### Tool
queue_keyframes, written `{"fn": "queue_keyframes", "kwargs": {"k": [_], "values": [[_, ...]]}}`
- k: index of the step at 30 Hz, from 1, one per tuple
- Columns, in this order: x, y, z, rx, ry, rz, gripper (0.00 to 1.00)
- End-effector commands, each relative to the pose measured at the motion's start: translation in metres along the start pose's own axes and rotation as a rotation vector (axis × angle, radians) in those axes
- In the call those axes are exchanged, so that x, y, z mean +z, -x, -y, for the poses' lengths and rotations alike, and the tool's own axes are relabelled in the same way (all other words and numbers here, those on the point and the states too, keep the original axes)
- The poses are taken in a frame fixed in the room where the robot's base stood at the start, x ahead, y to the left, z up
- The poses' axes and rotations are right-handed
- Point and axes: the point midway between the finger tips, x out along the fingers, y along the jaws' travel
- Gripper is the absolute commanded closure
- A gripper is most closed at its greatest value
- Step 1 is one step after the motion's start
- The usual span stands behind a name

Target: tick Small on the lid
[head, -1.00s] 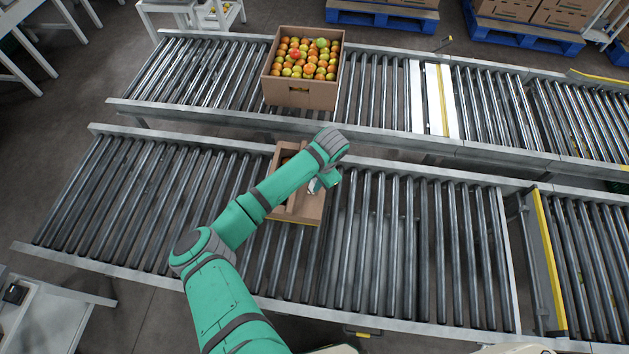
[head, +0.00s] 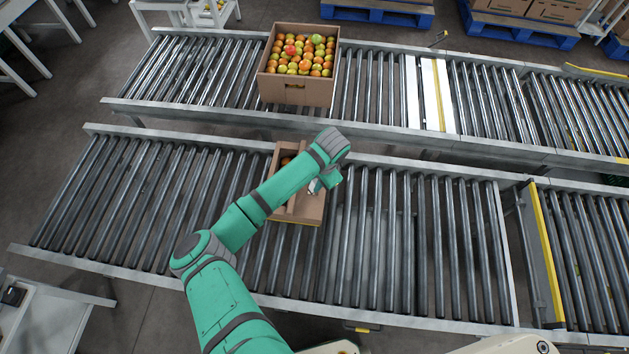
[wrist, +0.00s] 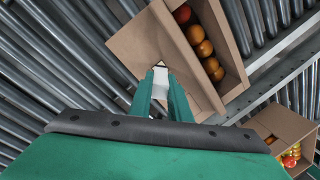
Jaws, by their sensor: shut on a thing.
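A small cardboard box (head: 281,158) with a few tomatoes in it stands on the nearer roller conveyor, partly covered by my arm. Its brown lid panel (head: 312,208) lies on the right side of the box, and the panel also shows in the wrist view (wrist: 130,48). My gripper (wrist: 160,75) is over this panel, shut on a small white thing (wrist: 160,80) that may be a pen. Its tip and any printed boxes or ticks on the lid are too small or hidden to make out. In the head view my arm's end mostly hides the gripper.
A larger open carton (head: 295,92) full of red, orange and green tomatoes stands on the far conveyor (head: 200,75); a carton (wrist: 283,125) shows at the lower right in the wrist view. The near conveyor's rollers (head: 420,250) are bare on both sides of the small box.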

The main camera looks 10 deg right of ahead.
Motion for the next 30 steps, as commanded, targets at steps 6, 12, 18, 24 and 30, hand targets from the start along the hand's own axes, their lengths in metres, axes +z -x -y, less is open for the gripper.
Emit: {"fn": "queue_keyframes", "kwargs": {"k": [6,12,18,24,30], "values": [[0.0000,-0.0007,-0.0058,0.004,-0.002,0.001,1.00],[0.0002,-0.0004,-0.0070,0.004,-0.001,0.002,1.00],[0.0002,-0.0004,-0.0068,0.004,-0.001,0.002,1.00],[0.0003,-0.0007,-0.0049,0.003,0.000,0.002,1.00],[0.0003,-0.0014,-0.0013,0.003,0.000,0.002,1.00]]}}
